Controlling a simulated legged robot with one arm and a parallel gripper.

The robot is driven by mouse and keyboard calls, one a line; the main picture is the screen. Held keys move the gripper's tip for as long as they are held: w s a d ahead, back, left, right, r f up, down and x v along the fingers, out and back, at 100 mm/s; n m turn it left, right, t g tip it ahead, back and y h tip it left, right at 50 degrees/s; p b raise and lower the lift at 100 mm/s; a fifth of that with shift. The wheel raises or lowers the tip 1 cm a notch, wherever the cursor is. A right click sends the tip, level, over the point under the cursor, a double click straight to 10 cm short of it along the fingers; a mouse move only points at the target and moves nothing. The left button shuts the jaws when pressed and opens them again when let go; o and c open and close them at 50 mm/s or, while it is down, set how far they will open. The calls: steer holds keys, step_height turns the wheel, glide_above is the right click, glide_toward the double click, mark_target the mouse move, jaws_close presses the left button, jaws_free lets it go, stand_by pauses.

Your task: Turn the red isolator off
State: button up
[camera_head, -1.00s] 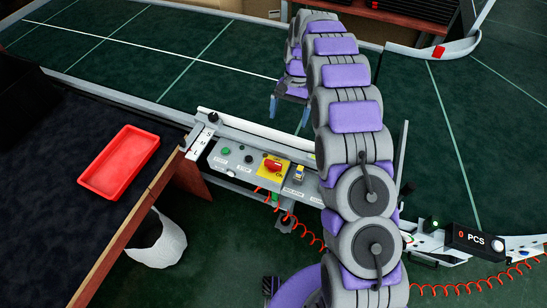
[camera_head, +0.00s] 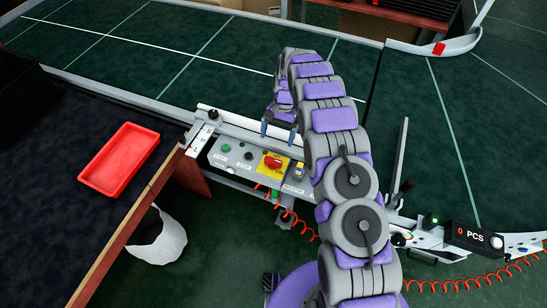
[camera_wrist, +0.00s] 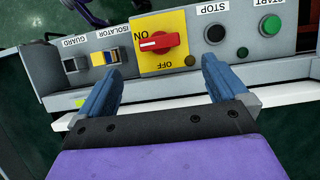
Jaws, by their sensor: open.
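The red isolator (camera_head: 272,162) is a rotary knob on a yellow plate (camera_head: 265,172) on the grey control panel (camera_head: 233,161). In the wrist view the red isolator (camera_wrist: 157,42) lies crosswise, its white mark toward ON at the plate's left; OFF is printed at the bottom. My gripper (camera_head: 278,130) is above the panel's far edge. In the wrist view my gripper (camera_wrist: 156,80) is open and empty, its blue-grey fingers either side of the yellow plate's lower edge. The knob sits ahead of the fingertips, between their lines, and looks untouched.
Beside the knob are a black STOP button (camera_wrist: 215,33), a green START button (camera_wrist: 270,25) and a yellow isolator-labelled switch (camera_wrist: 105,58). A red tray (camera_head: 119,160) lies on the left table. A coiled red cable (camera_head: 290,215) hangs below the panel. The belt (camera_head: 180,50) is clear.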

mark_target(273, 159)
steer(key=b+x, duration=0.1)
steer(key=x, duration=0.9)
steer(key=shift+c, duration=0.4)
steer(key=c, duration=1)
